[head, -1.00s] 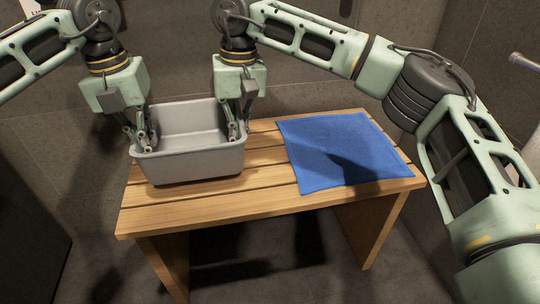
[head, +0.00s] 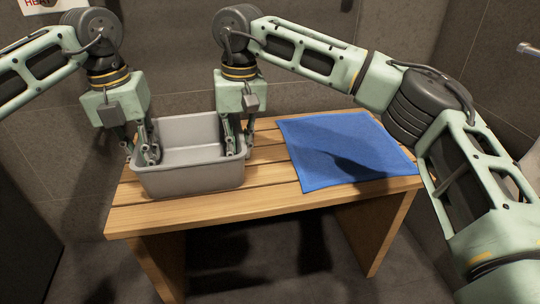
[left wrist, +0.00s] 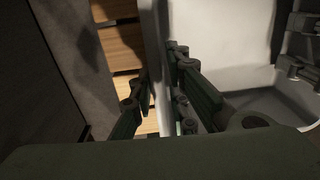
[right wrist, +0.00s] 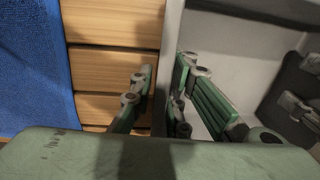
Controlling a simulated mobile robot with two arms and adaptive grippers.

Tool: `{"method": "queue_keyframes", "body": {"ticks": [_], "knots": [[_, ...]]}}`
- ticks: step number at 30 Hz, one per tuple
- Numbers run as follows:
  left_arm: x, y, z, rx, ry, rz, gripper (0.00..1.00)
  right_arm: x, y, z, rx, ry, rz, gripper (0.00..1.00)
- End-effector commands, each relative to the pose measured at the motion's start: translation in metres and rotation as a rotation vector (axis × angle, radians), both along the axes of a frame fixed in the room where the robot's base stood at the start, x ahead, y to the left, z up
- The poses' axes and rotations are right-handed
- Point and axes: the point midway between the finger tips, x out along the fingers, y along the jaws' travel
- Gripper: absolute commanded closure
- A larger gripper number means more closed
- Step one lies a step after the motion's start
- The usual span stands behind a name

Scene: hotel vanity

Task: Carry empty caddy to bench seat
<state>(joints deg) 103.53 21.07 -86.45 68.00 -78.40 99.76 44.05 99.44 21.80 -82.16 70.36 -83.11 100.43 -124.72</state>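The empty grey caddy (head: 192,181) sits upright on the left part of the wooden bench seat (head: 150,218). My left gripper (head: 141,150) straddles the caddy's left wall, with one finger outside and one inside. The left wrist view shows that wall (left wrist: 157,60) between its parted fingers. My right gripper (head: 238,145) straddles the right wall in the same way. In the right wrist view a gap shows between the outer finger and the wall (right wrist: 171,50). Both grippers look open. The caddy's inside looks empty, though its floor is partly hidden in the head view.
A blue towel (head: 340,150) lies flat on the right part of the bench, with a strip of bare slats between it and the caddy. A tiled wall (head: 180,60) stands close behind the bench. A metal bar (head: 528,48) shows at the right edge.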

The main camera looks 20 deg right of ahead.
Motion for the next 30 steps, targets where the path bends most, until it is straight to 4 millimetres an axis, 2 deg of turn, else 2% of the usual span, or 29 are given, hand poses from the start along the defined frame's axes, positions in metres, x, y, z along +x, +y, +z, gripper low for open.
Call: {"method": "queue_keyframes", "body": {"ticks": [10,14,24,30], "knots": [[0.000,-0.002,0.001,-0.002,0.000,-0.003,0.77,0.000,0.001,0.000,0.003,0.000,0.002,0.77],[0.000,-0.001,0.010,-0.003,-0.002,-0.002,0.77,0.000,0.001,0.001,0.003,0.000,0.002,0.77],[0.001,0.003,0.078,-0.003,-0.002,-0.001,0.77,0.000,0.002,0.001,0.003,0.000,0.002,0.77],[0.001,0.006,0.109,-0.002,-0.001,-0.001,0.77,0.000,0.002,0.001,0.003,0.000,0.002,0.77]]}}
